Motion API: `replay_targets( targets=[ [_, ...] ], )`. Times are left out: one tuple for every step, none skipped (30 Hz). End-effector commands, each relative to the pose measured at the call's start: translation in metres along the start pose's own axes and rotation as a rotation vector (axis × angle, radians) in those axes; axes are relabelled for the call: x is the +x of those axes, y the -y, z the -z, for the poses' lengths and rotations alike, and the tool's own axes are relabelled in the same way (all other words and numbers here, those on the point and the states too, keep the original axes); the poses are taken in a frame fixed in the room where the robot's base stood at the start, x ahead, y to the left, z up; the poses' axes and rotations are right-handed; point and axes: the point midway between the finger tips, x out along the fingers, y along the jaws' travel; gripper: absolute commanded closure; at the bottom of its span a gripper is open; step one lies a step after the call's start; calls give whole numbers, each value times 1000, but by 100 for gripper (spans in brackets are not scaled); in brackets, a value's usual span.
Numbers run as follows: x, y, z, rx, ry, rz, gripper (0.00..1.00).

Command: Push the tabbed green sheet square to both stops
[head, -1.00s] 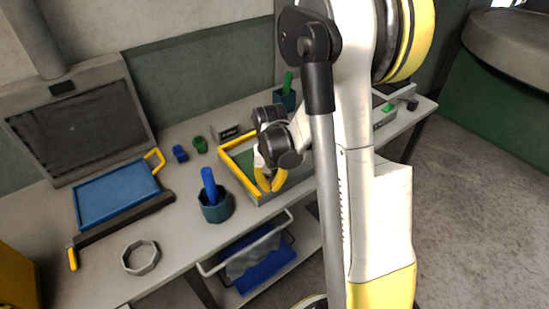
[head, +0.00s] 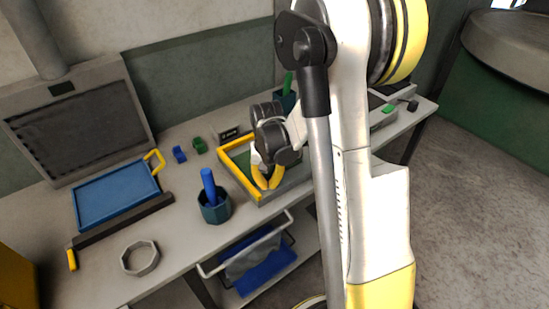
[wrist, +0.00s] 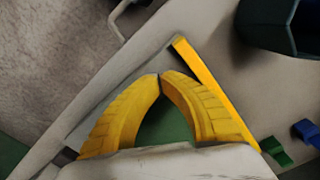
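The green sheet (head: 243,158) lies in a shallow grey tray (head: 291,184), mostly hidden by my arm in the head view. Its green also shows between my fingers in the wrist view (wrist: 168,124). Its tab cannot be made out. Yellow stop bars run along the tray's left edge (head: 239,181) and back edge (head: 236,143); one yellow bar (wrist: 208,82) shows beside my fingers in the wrist view. My gripper (head: 266,184) has its yellow fingers pointing down over the tray's front left part. The fingertips (wrist: 160,76) meet, with nothing seen held. Contact with the sheet cannot be told.
A dark teal cup (head: 215,207) with a blue rod stands just left of the tray. Small blue (head: 180,154) and green (head: 199,145) blocks lie behind it. A blue tray (head: 116,195) and a grey ring (head: 140,258) are further left. A rail (head: 246,243) hangs below the table's front.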

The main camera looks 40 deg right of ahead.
Motion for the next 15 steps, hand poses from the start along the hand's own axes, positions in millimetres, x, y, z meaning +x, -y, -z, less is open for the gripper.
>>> replay_targets(
  targets=[
    [0,1,2,0,0,0,100],
    [0,2,3,-1,0,0,100],
    [0,2,4,-1,0,0,100],
    [0,3,5,-1,0,0,100],
    [0,4,6,-1,0,0,100],
    [0,4,7,-1,0,0,100],
    [0,5,8,-1,0,0,100],
    [0,5,9,-1,0,0,100],
    [0,6,10,-1,0,0,100],
    [0,7,11,-1,0,0,100],
    [0,7,12,-1,0,0,100],
    [0,8,13,-1,0,0,100],
    [0,8,14,-1,0,0,100],
    [0,9,15,-1,0,0,100],
    [0,10,16,-1,0,0,100]
  ],
)
